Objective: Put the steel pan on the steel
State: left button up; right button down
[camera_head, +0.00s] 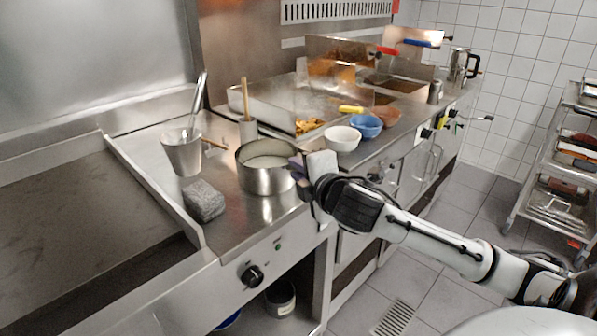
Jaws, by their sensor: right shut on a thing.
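The steel pan (262,181) is a round, open pot with a pale inside, upright near the front right of the steel counter (235,235). My right gripper (298,168) comes in from the right and is shut at the right side of the pan. The gripper hides the part of the pan that it grips, and any handle there. I cannot tell whether the pan's base touches the steel or is slightly above it. My left gripper is not in view.
A metal cup (183,158) with a utensil and a grey block (204,201) are left of the pan. A wooden-handled tool in a holder (247,130) stands behind. A white bowl (342,139) and blue bowl (366,126) are to the right. Bare steel lies in front.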

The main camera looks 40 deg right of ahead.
jog(key=c, duration=1.8)
grip_release()
jog(key=shift+o, duration=0.8)
jog(key=p+v, duration=0.7)
jog(key=v, duration=0.5)
jog(key=s+a+f+m+g+y, duration=0.2)
jog(key=s+a+f+m, duration=0.15)
jog(key=f, duration=0.55)
jog(key=s+a+f+m+g+y, duration=0.1)
jog(key=s+a+f+m, duration=0.1)
jog(key=a+f, duration=0.5)
jog(key=s+a+f+m+g+y, duration=0.2)
jog(key=s+f+m, duration=0.1)
jog(key=f, duration=0.8)
jog(key=s+a+f+m+y, duration=0.2)
jog(key=s+a+f+m, duration=0.2)
jog(key=a, duration=0.5)
notch_tip(320, 180, down, 2)
jog(key=shift+s+f, duration=0.1)
jog(key=shift+s, duration=0.6)
jog(key=shift+a, duration=0.1)
